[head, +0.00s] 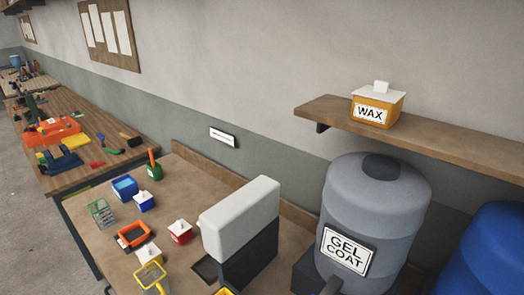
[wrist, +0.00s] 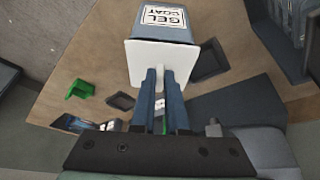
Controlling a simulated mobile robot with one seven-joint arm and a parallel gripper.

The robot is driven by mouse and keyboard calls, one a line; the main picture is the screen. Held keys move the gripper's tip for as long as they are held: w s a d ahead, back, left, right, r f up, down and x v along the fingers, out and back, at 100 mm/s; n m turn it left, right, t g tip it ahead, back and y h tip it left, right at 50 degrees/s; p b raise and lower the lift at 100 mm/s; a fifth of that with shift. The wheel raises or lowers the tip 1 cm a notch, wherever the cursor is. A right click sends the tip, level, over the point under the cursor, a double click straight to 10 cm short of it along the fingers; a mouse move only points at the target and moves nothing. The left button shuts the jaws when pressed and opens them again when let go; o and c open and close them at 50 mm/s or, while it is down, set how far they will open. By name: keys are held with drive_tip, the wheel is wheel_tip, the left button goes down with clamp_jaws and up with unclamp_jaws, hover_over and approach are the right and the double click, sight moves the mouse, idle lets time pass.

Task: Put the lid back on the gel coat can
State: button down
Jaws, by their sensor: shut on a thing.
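In the wrist view my gripper (wrist: 164,76) is shut on the small knob of a square white lid (wrist: 143,62). Just beyond the lid is the blue-grey gel coat can (wrist: 191,29), its "GEL COAT" label upside down in this view. The lid overlaps the label end of the can and hides its opening. I cannot tell whether the lid touches the can's rim or is a little apart from it. I cannot make out my gripper or this can in the head view.
A large grey drum (head: 370,215), also labelled "GEL COAT", stands at right in the head view, below a shelf (head: 455,138) with a wax box (head: 376,107). Small containers crowd the bench (head: 190,188). The wrist view shows a dark tray (wrist: 209,60) and a green piece (wrist: 79,90).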

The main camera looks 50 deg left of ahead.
idle(0.9)
drive_tip(key=shift+c, duration=1.8)
unclamp_jaws()
drive_tip(key=shift+r+p, duration=0.1)
drive_tip(key=shift+p, duration=0.2)
drive_tip(key=shift+r+p, duration=3.35)
drive_tip(key=shift+r, duration=0.05)
clamp_jaws()
